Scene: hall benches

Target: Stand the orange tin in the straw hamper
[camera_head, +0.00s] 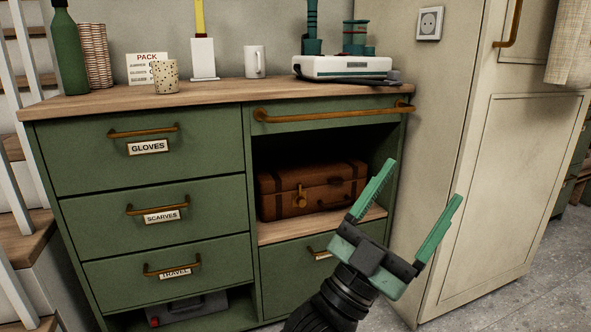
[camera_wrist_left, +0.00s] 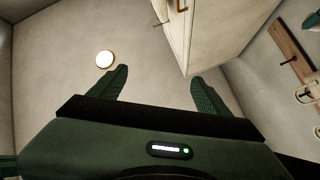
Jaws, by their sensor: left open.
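I see neither an orange tin nor a straw hamper in either view. My left gripper (camera_head: 423,180) is in front of the right end of the green cabinet and the cream tall cupboard. Its two green fingers are spread wide with nothing between them. In the left wrist view the gripper (camera_wrist_left: 160,76) also shows open and empty, with a plain wall and ceiling area beyond it. My right gripper is in neither view.
The green cabinet (camera_head: 152,235) has labelled drawers and a brown suitcase (camera_head: 312,190) in its open shelf. Its wooden top holds a green bottle (camera_head: 68,50), a speckled cup (camera_head: 165,77), a white mug (camera_head: 254,62) and a white appliance (camera_head: 345,67). The cream cupboard (camera_head: 500,180) stands right.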

